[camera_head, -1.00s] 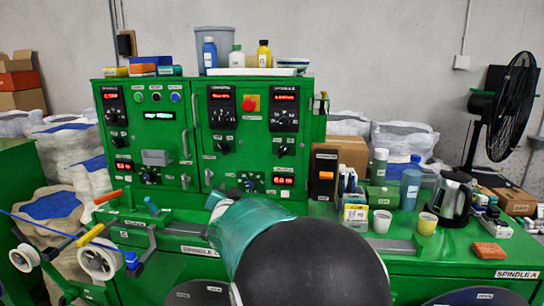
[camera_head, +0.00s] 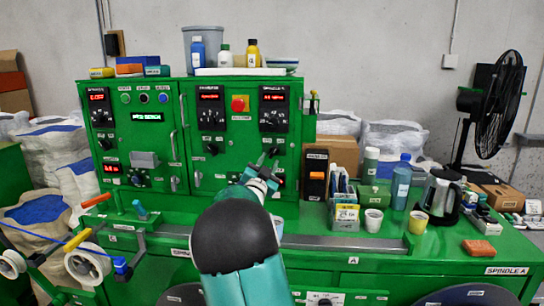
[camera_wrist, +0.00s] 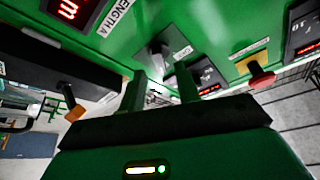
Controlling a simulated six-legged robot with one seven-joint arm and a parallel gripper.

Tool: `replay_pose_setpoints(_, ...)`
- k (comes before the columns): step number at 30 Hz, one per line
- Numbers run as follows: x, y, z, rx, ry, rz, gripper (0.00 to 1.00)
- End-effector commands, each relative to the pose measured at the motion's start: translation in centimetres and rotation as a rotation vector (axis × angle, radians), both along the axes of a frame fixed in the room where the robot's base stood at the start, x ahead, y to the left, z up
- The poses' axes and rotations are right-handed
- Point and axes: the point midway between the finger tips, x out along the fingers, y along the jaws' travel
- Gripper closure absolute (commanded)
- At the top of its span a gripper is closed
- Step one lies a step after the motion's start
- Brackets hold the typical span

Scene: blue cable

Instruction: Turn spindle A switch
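The green control panel (camera_head: 230,150) stands at the back of the bench. A small black switch (camera_head: 274,151) sits on its right door, below the Spindle A display (camera_head: 274,96). In the wrist view, a dark switch with a grey lever (camera_wrist: 158,50) is on the green face, with a white label beside it. My gripper (camera_head: 264,166) is in front of the lower right of the panel, just below the switch. In the wrist view, my gripper (camera_wrist: 160,82) is open, its two fingers apart and empty, pointing toward the switch. Contact with the switch is not visible.
A red stop button (camera_head: 239,104) is on the same door; it also shows in the wrist view (camera_wrist: 261,76). A door handle (camera_head: 183,103) stands out at the left. Bottles, cups and a kettle (camera_head: 440,197) stand on the bench at right.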

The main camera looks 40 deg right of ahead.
Motion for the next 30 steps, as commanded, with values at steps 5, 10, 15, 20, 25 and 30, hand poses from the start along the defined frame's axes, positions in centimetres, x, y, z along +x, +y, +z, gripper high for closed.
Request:
replay_pose_setpoints(5, 1.3, -2.6, 0.9, -0.002, 0.001, -0.001, 0.67)
replay_pose_setpoints(10, 1.8, -3.6, 1.3, 0.000, 0.002, 0.000, 0.67)
replay_pose_setpoints(15, 1.9, -3.7, 1.4, 0.000, 0.001, 0.000, 0.67)
replay_pose_setpoints(20, 1.9, -3.7, 1.4, 0.000, 0.001, 0.000, 0.79)
replay_pose_setpoints(25, 1.9, -3.6, 1.4, 0.000, 0.001, 0.000, 0.94)
replay_pose_setpoints(30, 1.9, -3.7, 1.4, -0.009, 0.013, 0.000, 0.94)
